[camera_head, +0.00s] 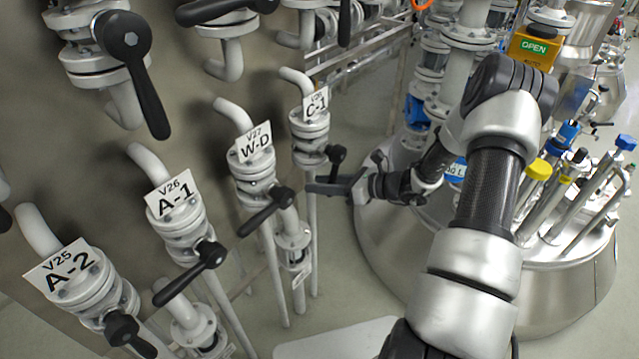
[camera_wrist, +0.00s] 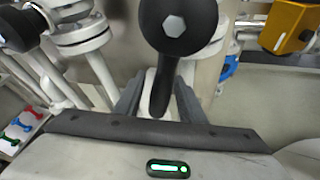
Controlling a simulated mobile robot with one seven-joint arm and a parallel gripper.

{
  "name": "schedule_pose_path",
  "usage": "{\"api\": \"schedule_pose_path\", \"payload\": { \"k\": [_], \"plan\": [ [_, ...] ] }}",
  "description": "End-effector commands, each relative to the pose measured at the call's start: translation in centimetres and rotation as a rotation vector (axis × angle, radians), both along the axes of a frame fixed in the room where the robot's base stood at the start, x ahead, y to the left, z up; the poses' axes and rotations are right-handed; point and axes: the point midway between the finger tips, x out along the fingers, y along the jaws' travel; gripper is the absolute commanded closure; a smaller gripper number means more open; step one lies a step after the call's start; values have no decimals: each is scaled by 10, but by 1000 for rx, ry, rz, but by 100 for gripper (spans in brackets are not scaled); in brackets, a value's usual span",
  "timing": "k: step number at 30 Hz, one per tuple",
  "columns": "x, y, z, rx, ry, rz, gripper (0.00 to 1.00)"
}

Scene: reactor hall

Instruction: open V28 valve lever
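The V28 valve, with its white C-1 label (camera_head: 316,104), stands at the right end of the row of pipes in the head view. Its black lever (camera_head: 336,154) shows below the label, its lower part largely hidden by my gripper. In the wrist view the lever's round hub with a hex bolt (camera_wrist: 186,27) is at the top centre, and its handle hangs down between my fingers. My gripper (camera_head: 332,188) is at the lever's lower end. In the wrist view my gripper (camera_wrist: 158,98) is open, with one finger on each side of the handle. I cannot tell whether either finger touches it.
The V27 (camera_head: 254,145), V26 (camera_head: 172,195) and V25 (camera_head: 66,272) valves stand to the left with black levers. A large steel vessel (camera_head: 580,290) lies to the right. A yellow-orange box (camera_wrist: 289,27) is at upper right in the wrist view.

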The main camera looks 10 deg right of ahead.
Motion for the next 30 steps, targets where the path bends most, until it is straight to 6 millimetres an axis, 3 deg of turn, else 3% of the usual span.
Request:
{"api": "schedule_pose_path", "payload": {
  "k": [18, 24, 30],
  "plan": [
    [-78, -104, 45, -3, -1, -6, 64],
    [-92, -122, 53, -1, 0, -3, 64],
    [-96, -126, 54, 0, 1, -3, 64]
  ]
}}
